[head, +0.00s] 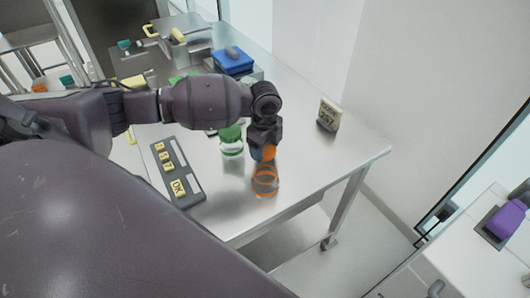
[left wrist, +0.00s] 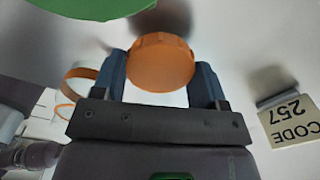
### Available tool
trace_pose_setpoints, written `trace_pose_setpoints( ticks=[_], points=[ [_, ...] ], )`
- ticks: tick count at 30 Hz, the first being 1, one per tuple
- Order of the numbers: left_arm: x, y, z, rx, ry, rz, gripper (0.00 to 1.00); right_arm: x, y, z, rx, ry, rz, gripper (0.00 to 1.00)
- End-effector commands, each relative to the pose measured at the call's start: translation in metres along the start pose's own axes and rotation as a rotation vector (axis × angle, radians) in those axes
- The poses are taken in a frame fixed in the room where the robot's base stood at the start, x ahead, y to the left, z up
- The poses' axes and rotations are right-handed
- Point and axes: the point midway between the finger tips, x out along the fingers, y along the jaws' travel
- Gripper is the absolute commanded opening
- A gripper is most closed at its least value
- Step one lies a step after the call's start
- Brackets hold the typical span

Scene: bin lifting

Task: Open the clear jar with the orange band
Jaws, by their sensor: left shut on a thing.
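The clear jar with the orange band (head: 265,186) stands upright on the metal table, with no lid visible on its top. My left gripper (head: 263,151) is just behind the jar in the head view, above the table. It is shut on an orange ribbed lid (head: 269,152). In the left wrist view the lid (left wrist: 160,62) sits between the two blue fingers, apart from the jar, whose orange bands (left wrist: 82,73) show at the left. My right gripper is not in view.
A clear jar with green (head: 232,147) stands close left of my left gripper. A keypad panel (head: 186,200) with yellow keys lies further left. A code sign (head: 328,115) stands at the right. A blue box (head: 233,65) is at the back. The table's right end is clear.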

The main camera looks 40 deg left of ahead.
Motion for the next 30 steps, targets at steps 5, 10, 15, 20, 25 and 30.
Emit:
trace_pose_setpoints(
  ticks=[5,10,15,20,25,30],
  points=[
    [0.023,0.0,-0.001,-0.001,0.0,0.001,0.38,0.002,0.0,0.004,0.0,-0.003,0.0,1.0],
    [0.023,0.0,0.0,0.0,0.0,0.0,0.38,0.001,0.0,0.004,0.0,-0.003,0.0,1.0],
    [0.025,0.0,0.0,0.0,0.0,0.0,0.38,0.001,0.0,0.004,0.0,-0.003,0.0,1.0],
    [0.026,0.0,0.0,0.0,0.0,0.0,0.8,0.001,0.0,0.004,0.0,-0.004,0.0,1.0],
    [0.026,0.0,0.0,0.0,0.0,0.0,0.92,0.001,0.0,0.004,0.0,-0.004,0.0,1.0],
    [0.026,0.0,0.0,0.0,0.0,0.0,0.92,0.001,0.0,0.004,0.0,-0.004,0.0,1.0]
  ],
)
